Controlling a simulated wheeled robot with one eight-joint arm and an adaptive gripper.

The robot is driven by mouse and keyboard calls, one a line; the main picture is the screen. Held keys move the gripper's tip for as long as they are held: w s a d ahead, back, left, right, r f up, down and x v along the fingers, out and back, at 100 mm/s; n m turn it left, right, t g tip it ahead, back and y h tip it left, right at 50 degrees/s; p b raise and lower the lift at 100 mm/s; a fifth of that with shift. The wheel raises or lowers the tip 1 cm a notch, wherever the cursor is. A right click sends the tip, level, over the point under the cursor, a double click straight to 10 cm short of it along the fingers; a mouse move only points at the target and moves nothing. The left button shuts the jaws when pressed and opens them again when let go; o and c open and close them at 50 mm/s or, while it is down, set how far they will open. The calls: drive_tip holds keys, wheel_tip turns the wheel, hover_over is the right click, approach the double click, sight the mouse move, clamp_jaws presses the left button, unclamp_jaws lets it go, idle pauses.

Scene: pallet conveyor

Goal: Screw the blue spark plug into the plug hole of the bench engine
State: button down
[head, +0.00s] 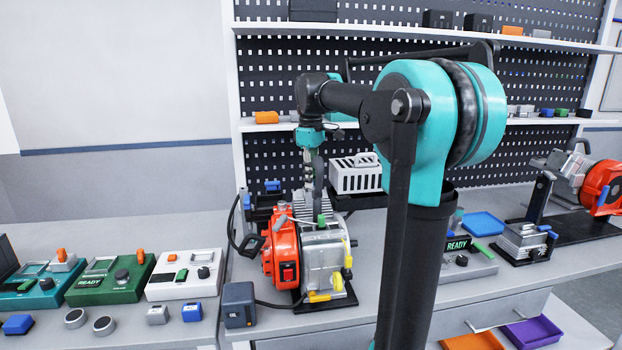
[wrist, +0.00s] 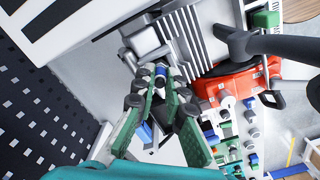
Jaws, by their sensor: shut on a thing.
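The bench engine (head: 282,254) stands on the bench in the head view, with an orange housing, grey metal body and fins. In the wrist view its orange housing (wrist: 235,82) and pale fins (wrist: 183,32) lie beyond my gripper. My gripper (wrist: 160,77) has its green fingers shut on the blue spark plug (wrist: 160,71), of which a small blue part shows between the fingertips. The fingertips are close beside the finned part. The plug hole is hidden, and I cannot tell whether the plug touches it. In the head view my gripper hangs just above and behind the engine.
A white slotted box (head: 356,176) stands close behind the engine. A dark grey box (head: 238,304) with a cable sits at its front left. Panels with knobs (head: 110,280) fill the left bench. Another orange engine (head: 603,187) stands at the far right. Shelves rise behind.

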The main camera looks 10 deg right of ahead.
drive_tip(key=shift+f, duration=0.15)
drive_tip(key=shift+n, duration=1.7)
drive_tip(key=n, duration=0.3)
drive_tip(key=shift+n, duration=0.3)
drive_tip(key=shift+n, duration=1.6)
